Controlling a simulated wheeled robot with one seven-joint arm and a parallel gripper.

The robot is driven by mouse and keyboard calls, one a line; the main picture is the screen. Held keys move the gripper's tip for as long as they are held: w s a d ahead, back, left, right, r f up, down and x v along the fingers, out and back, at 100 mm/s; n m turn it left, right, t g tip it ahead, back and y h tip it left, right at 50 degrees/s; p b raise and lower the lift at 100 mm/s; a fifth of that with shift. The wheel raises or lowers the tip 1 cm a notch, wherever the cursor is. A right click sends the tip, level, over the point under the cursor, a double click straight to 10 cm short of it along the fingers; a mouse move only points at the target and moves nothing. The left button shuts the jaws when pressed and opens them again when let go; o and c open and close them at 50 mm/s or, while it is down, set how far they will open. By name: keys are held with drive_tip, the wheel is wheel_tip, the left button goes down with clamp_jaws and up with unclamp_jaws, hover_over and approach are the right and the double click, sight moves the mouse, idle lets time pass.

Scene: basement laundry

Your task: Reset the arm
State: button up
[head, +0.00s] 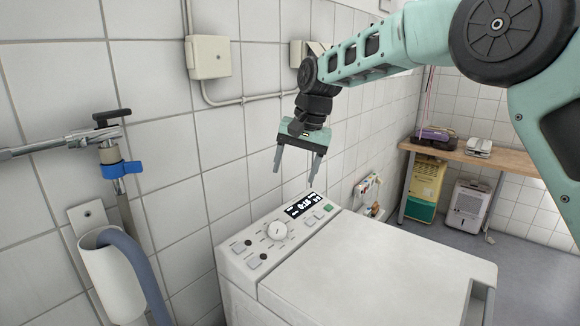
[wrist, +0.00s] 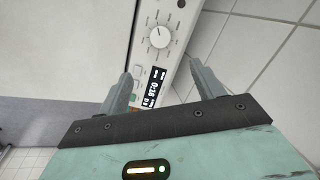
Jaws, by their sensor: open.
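My gripper (head: 298,163) hangs from my teal arm above the back control panel of a white top-loading washing machine (head: 385,265). Its two grey fingers are apart with nothing between them, and they do not appear to touch the panel. In the wrist view my gripper (wrist: 165,80) is open over the control panel. The panel's round dial (wrist: 159,37) and lit display (wrist: 153,86) show between and beyond the fingers. In the head view the dial (head: 278,230) and display (head: 304,205) are below the fingers.
The tiled wall (head: 150,60) runs close behind the panel, with a junction box (head: 208,57) and conduit.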

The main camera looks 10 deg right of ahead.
drive_tip(key=s+f+n+g+h, duration=0.15)
drive_tip(key=s+n, duration=0.25)
drive_tip(key=s, duration=1)
drive_tip(key=s+f+n+t+y, duration=0.1)
drive_tip(key=s+f+n, duration=0.15)
drive_tip(key=s, duration=1.25)
drive_tip(key=s+d+f+n, duration=0.2)
drive_tip(key=s+d, duration=0.1)
drive_tip(key=s, duration=0.2)
drive_tip(key=s+d+f+n+h, duration=0.1)
drive_tip(key=s+d+n, duration=0.1)
drive_tip(key=s, duration=0.4)
drive_tip(key=shift+s+d+f, duration=0.25)
drive_tip(key=shift+d+f, duration=0.15)
drive_tip(key=shift+d, duration=0.15)
drive_tip(key=shift+g+h, duration=0.25)
